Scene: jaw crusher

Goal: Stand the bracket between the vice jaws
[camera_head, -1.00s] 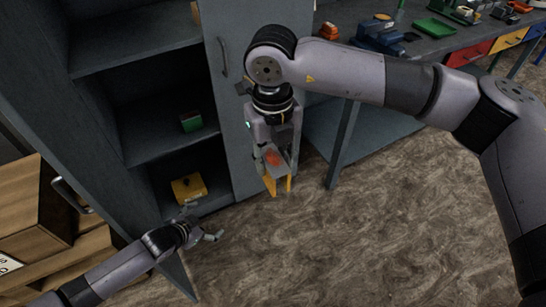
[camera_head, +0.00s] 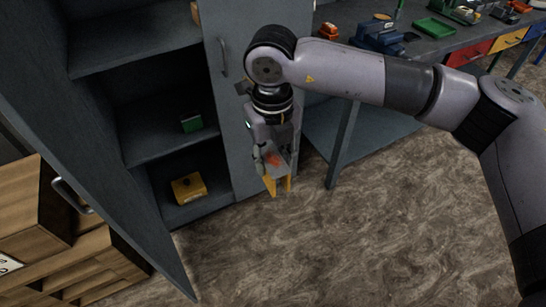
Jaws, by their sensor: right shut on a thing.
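My right gripper (camera_head: 275,164) points down in front of the grey cabinet. It is shut on a yellow-orange piece (camera_head: 270,185), which looks like the bracket; its two legs hang below the fingers, well above the floor. The fingers and a grey plate with a red patch hide its upper part. The blue vice (camera_head: 380,37) sits on the workbench at the top, far from the gripper; its jaws are too small to make out. My left gripper is out of view.
The workbench (camera_head: 445,40) holds an orange object (camera_head: 327,31) and a green tray (camera_head: 434,27). The floor at right is clear.

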